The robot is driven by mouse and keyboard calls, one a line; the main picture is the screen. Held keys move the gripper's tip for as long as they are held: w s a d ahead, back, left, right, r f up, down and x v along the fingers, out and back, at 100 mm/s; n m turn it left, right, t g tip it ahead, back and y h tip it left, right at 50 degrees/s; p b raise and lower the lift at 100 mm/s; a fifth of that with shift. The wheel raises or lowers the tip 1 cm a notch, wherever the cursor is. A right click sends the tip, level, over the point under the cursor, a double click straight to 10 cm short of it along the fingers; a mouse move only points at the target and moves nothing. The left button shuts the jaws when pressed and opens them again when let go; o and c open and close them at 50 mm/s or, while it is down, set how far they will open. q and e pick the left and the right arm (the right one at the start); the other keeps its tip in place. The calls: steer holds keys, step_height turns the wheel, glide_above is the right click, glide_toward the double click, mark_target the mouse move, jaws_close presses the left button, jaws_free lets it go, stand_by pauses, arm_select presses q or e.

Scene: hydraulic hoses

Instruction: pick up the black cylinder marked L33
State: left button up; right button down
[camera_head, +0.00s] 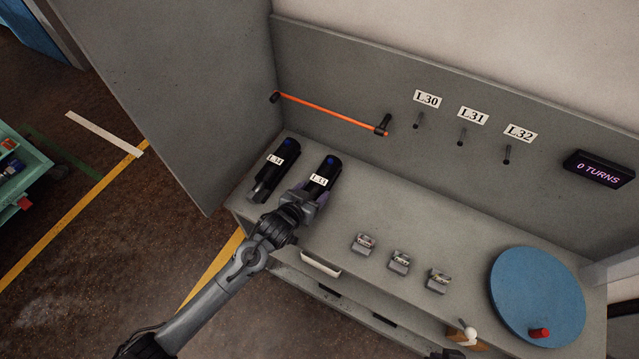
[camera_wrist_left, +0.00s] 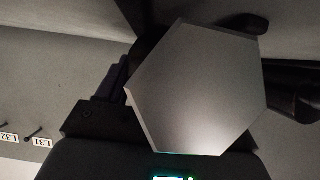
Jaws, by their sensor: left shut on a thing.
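The black cylinder marked L33 (camera_head: 327,169) has a blue spot on its top end and a white label. It is at the back left of the grey workbench in the head view. My left gripper (camera_head: 306,199) is shut on its near part, and the fingers hide that part. I cannot tell whether the cylinder touches the bench. In the left wrist view, a large grey hexagonal face (camera_wrist_left: 200,90) fills the middle, close to the camera. My right gripper is not clearly in view.
A similar black cylinder marked L34 (camera_head: 273,169) lies just left of L33. An orange bar (camera_head: 330,112) runs along the back panel. Pegs sit under labels L30 (camera_head: 427,99), L31 and L32. Small metal fittings (camera_head: 399,261) and a blue disc (camera_head: 537,297) are to the right.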

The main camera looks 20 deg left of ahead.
arm_select(q)
jaws_close()
steer(key=shift+r, duration=0.3)
steer(key=shift+r, duration=0.15)
